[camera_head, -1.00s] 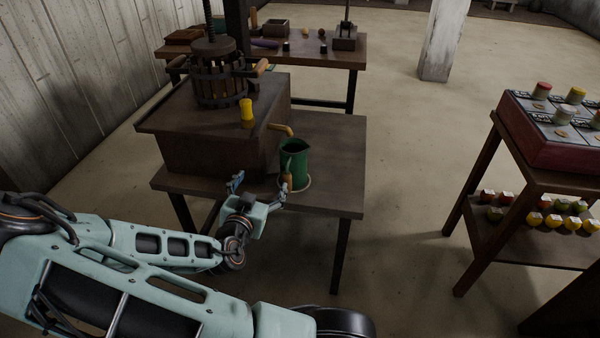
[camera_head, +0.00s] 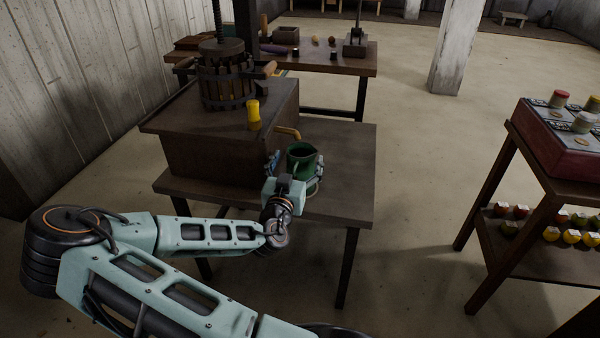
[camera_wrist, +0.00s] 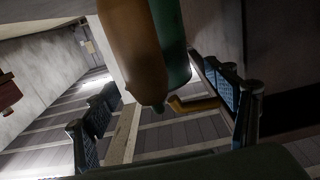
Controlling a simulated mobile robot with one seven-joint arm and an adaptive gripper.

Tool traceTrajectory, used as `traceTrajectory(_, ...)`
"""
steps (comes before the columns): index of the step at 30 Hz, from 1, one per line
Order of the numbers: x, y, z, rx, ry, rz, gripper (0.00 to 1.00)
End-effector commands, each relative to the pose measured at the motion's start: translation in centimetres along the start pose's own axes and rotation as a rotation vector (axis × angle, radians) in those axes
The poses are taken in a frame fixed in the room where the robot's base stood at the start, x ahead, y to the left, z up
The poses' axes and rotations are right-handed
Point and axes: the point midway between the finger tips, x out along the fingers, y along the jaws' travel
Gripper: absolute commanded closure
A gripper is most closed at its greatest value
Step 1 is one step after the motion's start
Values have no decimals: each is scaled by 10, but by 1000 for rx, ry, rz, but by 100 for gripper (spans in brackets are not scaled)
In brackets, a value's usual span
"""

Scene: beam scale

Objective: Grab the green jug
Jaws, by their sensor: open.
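The green jug (camera_head: 302,154) stands upright on a pale round mat on the low wooden table (camera_head: 345,160), beside the press box. My gripper (camera_head: 295,168) is open in front of the jug, with a finger at each side of it. My gripper hides the jug's lower part and handle in the head view. In the wrist view, the brown handle (camera_wrist: 133,40) and the green jug body (camera_wrist: 172,45) show between the open blue-padded fingers of my gripper (camera_wrist: 165,108). Neither finger appears to touch them.
A tan spout (camera_head: 286,132) sticks out from the wooden box (camera_head: 215,142) just behind the jug. A yellow object (camera_head: 253,115) and a slatted press (camera_head: 222,80) stand on the box. A stand with a red box (camera_head: 560,145) is at the right, across open floor.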

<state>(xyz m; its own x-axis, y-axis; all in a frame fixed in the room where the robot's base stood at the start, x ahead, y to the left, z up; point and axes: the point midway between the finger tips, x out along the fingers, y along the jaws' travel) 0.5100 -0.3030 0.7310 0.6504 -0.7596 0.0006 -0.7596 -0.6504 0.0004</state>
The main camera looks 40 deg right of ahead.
Motion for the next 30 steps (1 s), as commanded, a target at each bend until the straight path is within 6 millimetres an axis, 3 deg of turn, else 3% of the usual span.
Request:
traceTrajectory(6,28,1,0,0,1,2,22)
traceTrajectory(14,30,0,-2,1,0,1,22)
traceTrajectory(30,30,0,-2,0,0,1,80)
